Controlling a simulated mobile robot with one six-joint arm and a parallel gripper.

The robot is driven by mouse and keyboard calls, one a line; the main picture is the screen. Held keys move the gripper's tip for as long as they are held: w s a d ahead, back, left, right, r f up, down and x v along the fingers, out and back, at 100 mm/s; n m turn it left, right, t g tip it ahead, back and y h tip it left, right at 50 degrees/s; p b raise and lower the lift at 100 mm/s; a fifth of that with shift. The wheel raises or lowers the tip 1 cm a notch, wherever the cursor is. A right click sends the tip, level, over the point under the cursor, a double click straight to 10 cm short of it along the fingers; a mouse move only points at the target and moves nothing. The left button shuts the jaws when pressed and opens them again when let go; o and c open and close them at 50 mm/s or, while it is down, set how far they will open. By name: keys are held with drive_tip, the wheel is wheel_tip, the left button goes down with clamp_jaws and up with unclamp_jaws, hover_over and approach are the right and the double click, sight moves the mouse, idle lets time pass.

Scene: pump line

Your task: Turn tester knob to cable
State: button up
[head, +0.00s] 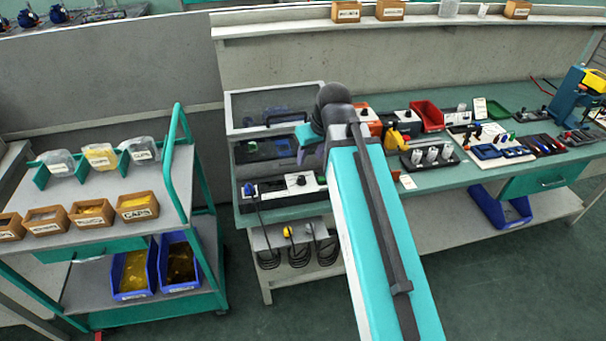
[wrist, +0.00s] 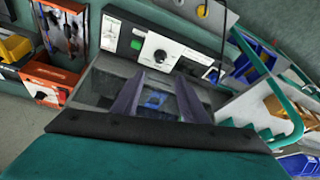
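A clear-lidded case (head: 275,105) stands behind the tester. An orange box (wrist: 52,82) and a red bin (head: 427,115) lie further along the bench. A trolley (head: 183,165) with labelled boxes stands left. Cables hang below the tester at the bench front.

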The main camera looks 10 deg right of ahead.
sight(301, 178)
drive_tip(key=shift+f, duration=0.15)
drive_tip(key=shift+p+x, duration=1.55)
drive_tip(key=shift+x, duration=5.25)
drive_tip(key=c, duration=0.9)
drive_tip(key=shift+a, duration=0.1)
clamp_jaws()
